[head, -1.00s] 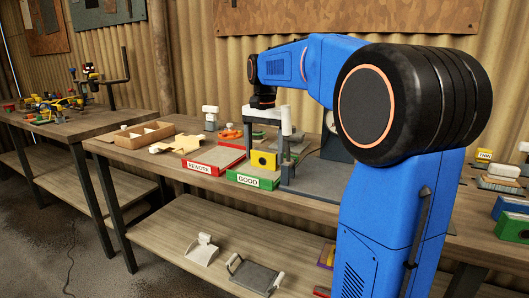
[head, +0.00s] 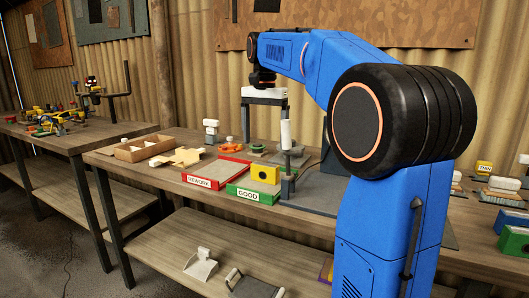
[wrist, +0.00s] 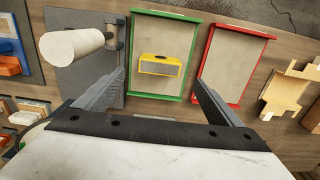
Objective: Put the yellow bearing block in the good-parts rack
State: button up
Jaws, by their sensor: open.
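The yellow bearing block (head: 265,174) rests inside the green-edged tray labelled GOOD (head: 240,195). A dark round hole shows on its face. In the wrist view the block (wrist: 161,65) lies on the tray's pale floor, clear of the green rim (wrist: 193,55). My gripper (head: 265,135) is above the tray, pointing down, with its fingers spread and nothing between them. In the wrist view my gripper's fingers (wrist: 162,78) stand apart on either side of the block, not touching it.
A red tray labelled REWORK (head: 203,182) stands beside the green one. A post with a white cylindrical top (head: 286,135) rises close to my gripper on the other side.

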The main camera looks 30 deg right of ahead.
jog(key=shift+r, duration=1.2)
